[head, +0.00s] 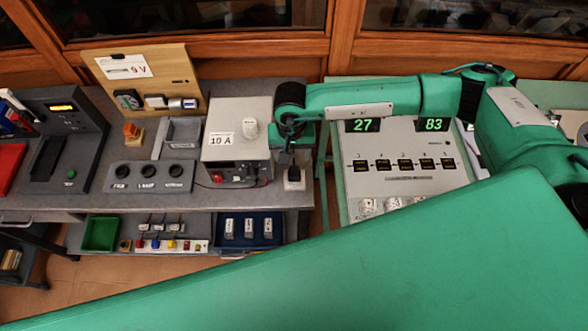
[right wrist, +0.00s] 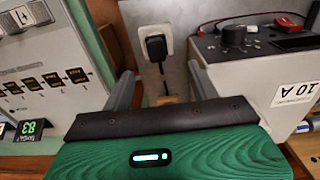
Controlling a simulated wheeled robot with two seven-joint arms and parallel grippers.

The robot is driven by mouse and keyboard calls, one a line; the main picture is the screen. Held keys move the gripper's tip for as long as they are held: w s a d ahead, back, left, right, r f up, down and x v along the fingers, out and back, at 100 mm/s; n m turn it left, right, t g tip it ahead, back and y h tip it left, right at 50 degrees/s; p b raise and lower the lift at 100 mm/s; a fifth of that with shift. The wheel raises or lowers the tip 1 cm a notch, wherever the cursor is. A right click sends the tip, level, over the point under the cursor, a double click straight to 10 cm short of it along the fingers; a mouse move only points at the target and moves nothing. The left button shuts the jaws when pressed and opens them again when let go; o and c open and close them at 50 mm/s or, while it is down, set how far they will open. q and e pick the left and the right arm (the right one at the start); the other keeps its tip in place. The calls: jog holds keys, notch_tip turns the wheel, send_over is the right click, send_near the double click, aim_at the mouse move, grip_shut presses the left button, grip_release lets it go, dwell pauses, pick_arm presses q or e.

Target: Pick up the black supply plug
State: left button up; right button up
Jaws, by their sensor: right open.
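The black supply plug (right wrist: 156,47) sits in a white socket plate (right wrist: 146,31) on the grey bench in the right wrist view. In the head view the plug (head: 292,173) shows just below my right gripper (head: 289,152), with the white socket (head: 295,184) around it. My right gripper is open and empty. In the right wrist view its two fingers (right wrist: 161,78) stand apart, one to each side of the plug's line, with the plug beyond their tips. They do not appear to touch it. My left gripper is not in view.
A grey 10 A supply box (head: 236,140) stands close to the left of the socket, with red and black leads. A sloped panel (head: 405,165) with digits 27 and 83 stands to the right. A blue tray (head: 248,232) lies below the bench edge.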

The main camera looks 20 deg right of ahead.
aim_at(294, 170)
notch_tip(294, 170, down, 4)
jog(key=shift+f+p, duration=0.25)
jog(key=shift+p, duration=0.35)
jog(key=f+p, duration=0.3)
jog(key=f, duration=0.1)
jog(key=shift+d, duration=0.35)
jog(key=shift+f, duration=0.65)
jog(key=shift+c, duration=0.4)
jog(key=c, duration=1)
